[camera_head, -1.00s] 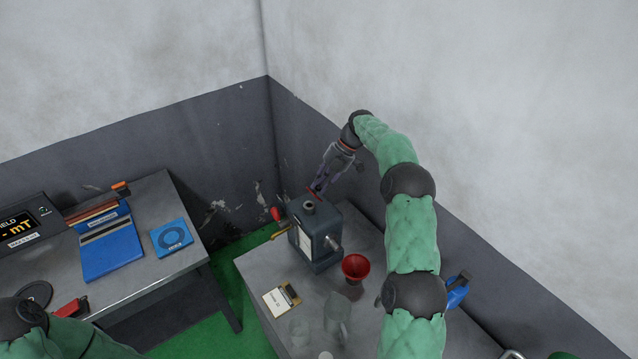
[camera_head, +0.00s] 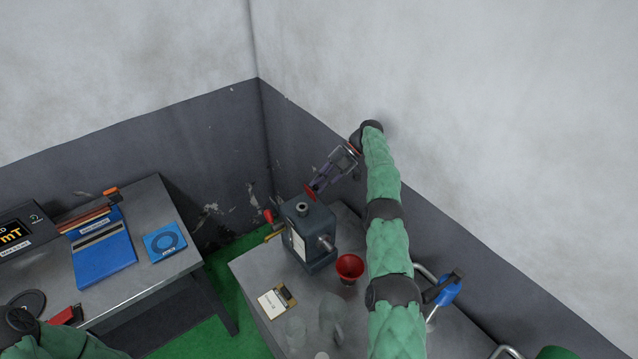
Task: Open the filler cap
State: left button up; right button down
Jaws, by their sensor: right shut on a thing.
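A dark grey hydraulic fixture (camera_head: 316,236) stands on the right-hand table, with a short round neck (camera_head: 302,208) on its top.
A red funnel (camera_head: 350,267), a labelled card (camera_head: 277,302) and clear vessels (camera_head: 331,313) stand in front of the fixture. A red-tipped handle (camera_head: 268,216) juts from its left. A blue-handled tool (camera_head: 448,291) lies right of my arm. Walls stand close behind.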

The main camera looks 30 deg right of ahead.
jog(key=c, duration=1.1)
grip_release()
jog(key=shift+s, duration=0.1)
jog(key=shift+a+r+h, duration=0.1)
jog(key=shift+r+h, duration=0.05)
jog(key=shift+h, duration=0.15)
